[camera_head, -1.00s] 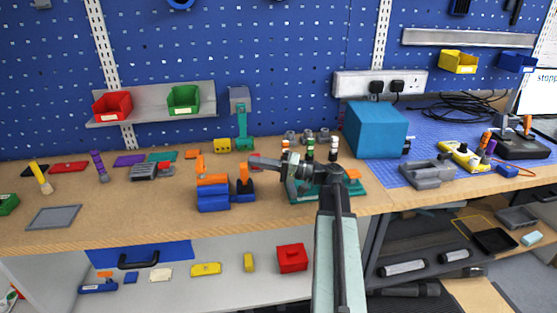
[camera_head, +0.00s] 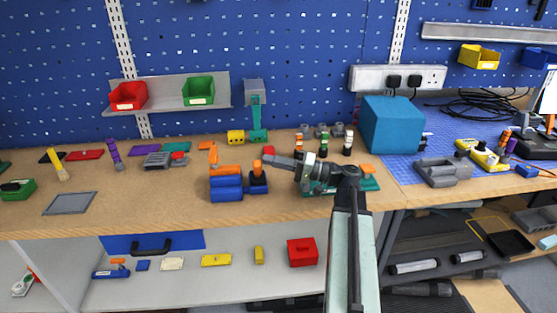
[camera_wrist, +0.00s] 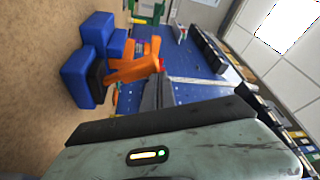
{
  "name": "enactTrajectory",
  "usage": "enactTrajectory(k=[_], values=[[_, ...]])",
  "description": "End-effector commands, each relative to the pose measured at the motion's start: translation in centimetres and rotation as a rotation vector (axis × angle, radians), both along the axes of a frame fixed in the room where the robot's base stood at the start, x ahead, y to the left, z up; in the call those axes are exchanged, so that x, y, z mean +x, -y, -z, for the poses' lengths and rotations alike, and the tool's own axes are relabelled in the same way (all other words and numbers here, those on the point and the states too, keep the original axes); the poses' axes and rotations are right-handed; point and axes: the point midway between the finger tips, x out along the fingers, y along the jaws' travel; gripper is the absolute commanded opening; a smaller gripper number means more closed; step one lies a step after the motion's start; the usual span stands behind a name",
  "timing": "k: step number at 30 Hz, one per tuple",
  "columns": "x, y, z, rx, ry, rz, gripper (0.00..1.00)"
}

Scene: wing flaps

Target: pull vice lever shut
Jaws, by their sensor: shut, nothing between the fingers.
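The vice (camera_head: 226,188) is a blue block with orange parts on top, standing near the front of the wooden bench in the head view. At its right end an orange-tipped upright piece on a dark base (camera_head: 257,172) looks like the lever. My gripper (camera_head: 267,160) is shut and empty, pointing left, with its tips right by that orange piece. I cannot tell whether they touch. In the wrist view the vice's blue blocks (camera_wrist: 84,72) and an orange part (camera_wrist: 135,62) lie just beyond my dark gripper fingers (camera_wrist: 157,88).
Small bottles (camera_head: 323,143) stand behind my arm, and a teal base (camera_head: 369,184) lies beside it. A large blue box (camera_head: 391,124) stands to the right. A teal and grey upright device (camera_head: 257,112) is behind the vice.

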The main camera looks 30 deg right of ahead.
Motion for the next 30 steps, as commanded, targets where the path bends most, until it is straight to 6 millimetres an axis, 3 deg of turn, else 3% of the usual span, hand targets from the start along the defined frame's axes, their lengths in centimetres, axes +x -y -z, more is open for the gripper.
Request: enactTrajectory(k=[1, 6, 13, 15, 22, 30], values=[[-0.1, -0.9, 0.1, -0.004, -0.005, -0.023, 0.00], [0.1, -0.8, -0.1, -0.004, -0.005, -0.023, 0.00], [2.3, 1.4, -2.8, 0.004, 0.002, -0.016, 0.00], [0.7, 2.9, -1.5, 0.005, 0.002, -0.008, 0.00], [-2.6, 7.0, -0.6, 0.006, 0.002, -0.005, 0.00], [-4.4, 9.0, -0.3, 0.005, 0.002, -0.006, 0.00]])
